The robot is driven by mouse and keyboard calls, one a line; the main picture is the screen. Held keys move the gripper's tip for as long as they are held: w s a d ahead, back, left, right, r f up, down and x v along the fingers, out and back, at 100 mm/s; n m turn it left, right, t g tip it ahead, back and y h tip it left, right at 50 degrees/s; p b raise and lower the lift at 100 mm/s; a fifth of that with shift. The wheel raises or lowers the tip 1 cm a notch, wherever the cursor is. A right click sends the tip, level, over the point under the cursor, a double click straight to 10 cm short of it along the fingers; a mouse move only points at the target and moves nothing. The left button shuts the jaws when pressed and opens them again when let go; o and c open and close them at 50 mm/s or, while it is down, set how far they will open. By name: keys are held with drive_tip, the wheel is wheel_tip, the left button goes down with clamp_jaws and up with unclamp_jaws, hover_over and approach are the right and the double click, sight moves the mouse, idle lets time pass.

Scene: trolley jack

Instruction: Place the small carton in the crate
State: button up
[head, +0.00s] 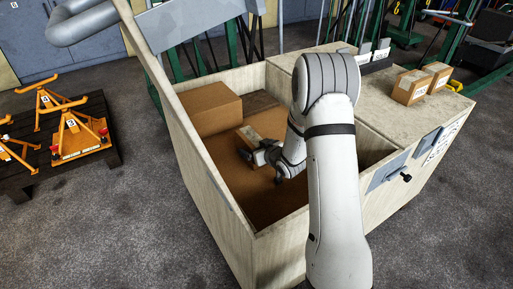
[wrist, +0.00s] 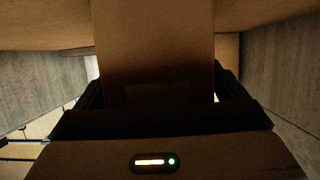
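The small carton (head: 249,133) is brown and box-shaped, and it is inside the wooden crate (head: 205,165), below the rim. My gripper (head: 258,150) reaches down into the crate and is shut on the carton. In the wrist view the carton (wrist: 155,45) fills the space between the two dark fingers (wrist: 158,88), which lie along its sides. Whether the carton touches the crate's brown floor cannot be told. My arm hides the near right part of the crate.
A larger brown carton (head: 211,107) sits in the crate's back left corner. Two small cartons (head: 411,87) (head: 439,73) stand on the wooden top (head: 375,110) to the right. Orange jack stands (head: 75,128) are on a dark pallet at left. The crate floor in front looks clear.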

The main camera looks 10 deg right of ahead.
drive_tip(key=shift+r, duration=0.2)
drive_tip(key=s+d+r+m+g+h+p, duration=0.1)
drive_tip(key=s+d+r+m+g+h, duration=0.2)
drive_tip(key=s+r, duration=0.5)
drive_tip(key=s+d+r+g+h+p, duration=0.1)
drive_tip(key=s+d+r+g+h, duration=0.3)
drive_tip(key=s, duration=0.8)
drive_tip(key=s+a+r+g, duration=0.2)
drive_tip(key=s+r, duration=0.1)
drive_tip(key=s, duration=0.5)
drive_tip(key=s+a+r+m+g+y, duration=0.1)
drive_tip(key=s+a+r+g, duration=0.1)
drive_tip(key=s, duration=0.7)
drive_tip(key=shift+s+a+r+m+y, duration=0.2)
drive_tip(key=shift+s+r+m+y, duration=0.1)
drive_tip(key=shift+r, duration=0.35)
drive_tip(key=shift+r+p, duration=0.15)
drive_tip(key=shift+p, duration=0.2)
